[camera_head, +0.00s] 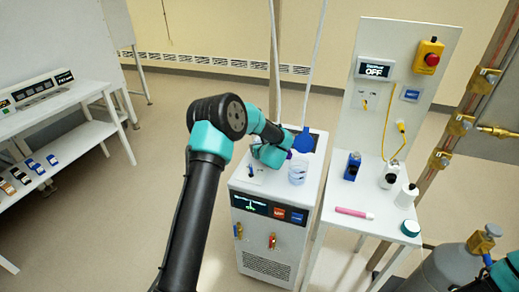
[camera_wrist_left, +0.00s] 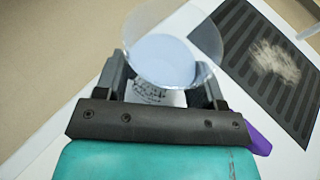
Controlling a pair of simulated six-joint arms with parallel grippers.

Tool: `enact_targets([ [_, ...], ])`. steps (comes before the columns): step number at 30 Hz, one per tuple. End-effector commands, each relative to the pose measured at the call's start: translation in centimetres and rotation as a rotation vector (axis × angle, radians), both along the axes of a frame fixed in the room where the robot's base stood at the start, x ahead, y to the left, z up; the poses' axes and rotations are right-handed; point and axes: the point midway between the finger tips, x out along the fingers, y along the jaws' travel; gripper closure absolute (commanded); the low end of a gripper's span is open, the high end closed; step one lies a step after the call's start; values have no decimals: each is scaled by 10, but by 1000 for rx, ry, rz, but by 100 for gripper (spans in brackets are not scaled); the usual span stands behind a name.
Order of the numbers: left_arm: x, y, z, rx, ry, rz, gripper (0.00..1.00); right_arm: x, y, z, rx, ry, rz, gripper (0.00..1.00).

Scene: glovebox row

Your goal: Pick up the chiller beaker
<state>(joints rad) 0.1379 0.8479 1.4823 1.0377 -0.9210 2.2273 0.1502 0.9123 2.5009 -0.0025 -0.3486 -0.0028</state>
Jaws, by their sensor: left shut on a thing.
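The clear beaker (camera_head: 297,172) shows at the top of the white chiller cabinet (camera_head: 262,188) in the head view, with pale bluish contents. In the left wrist view the beaker (camera_wrist_left: 163,58) sits between both fingers, its round rim toward the camera. My left gripper (camera_wrist_left: 165,88) is shut on the beaker. In the head view my left arm reaches over the cabinet and its fingers are mostly hidden behind the wrist. I cannot tell whether the beaker's base touches the cabinet top. My right gripper is not in view.
A dark ribbed pad (camera_wrist_left: 232,38) lies beside the beaker, and a blue round item (camera_head: 303,143) stands behind it. To the right a white table holds a blue bottle (camera_head: 352,166), white bottles (camera_head: 406,196) and a pink pen-like item (camera_head: 354,213). A gas cylinder (camera_head: 445,270) stands at lower right.

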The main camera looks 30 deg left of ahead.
Motion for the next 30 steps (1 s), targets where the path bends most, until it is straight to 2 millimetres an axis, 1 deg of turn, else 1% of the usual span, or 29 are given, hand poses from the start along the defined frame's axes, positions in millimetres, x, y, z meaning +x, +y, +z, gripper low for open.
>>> enact_targets([
  [8,0,0,20,0,-2,1,64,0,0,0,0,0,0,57],
  [21,0,0,59,-1,-3,1,64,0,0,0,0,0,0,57],
  [30,0,0,80,0,-1,1,64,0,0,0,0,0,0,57],
])
